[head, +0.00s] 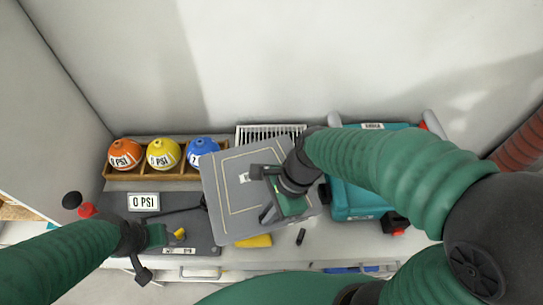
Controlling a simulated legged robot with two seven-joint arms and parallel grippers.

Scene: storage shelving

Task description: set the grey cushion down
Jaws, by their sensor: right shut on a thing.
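The grey cushion (225,172) is a flat square with a pale outlined border and a small white label. It lies at a slant in the middle of the head view, over the worktop. My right gripper (263,195) is over its right half and shut on it; the arm hides part of its right side. I cannot tell whether its underside touches the surface. My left gripper (149,254) is at the lower left, away from the cushion, over the front of a dark grey panel; its finger gap is unclear.
Orange (124,154), yellow (163,153) and blue (202,149) balls sit in a wooden rack (150,178) at the back left. A dark panel (172,220) lies before it. A teal case (350,205) stands right. A yellow item (254,241) and small black item (301,237) lie in front.

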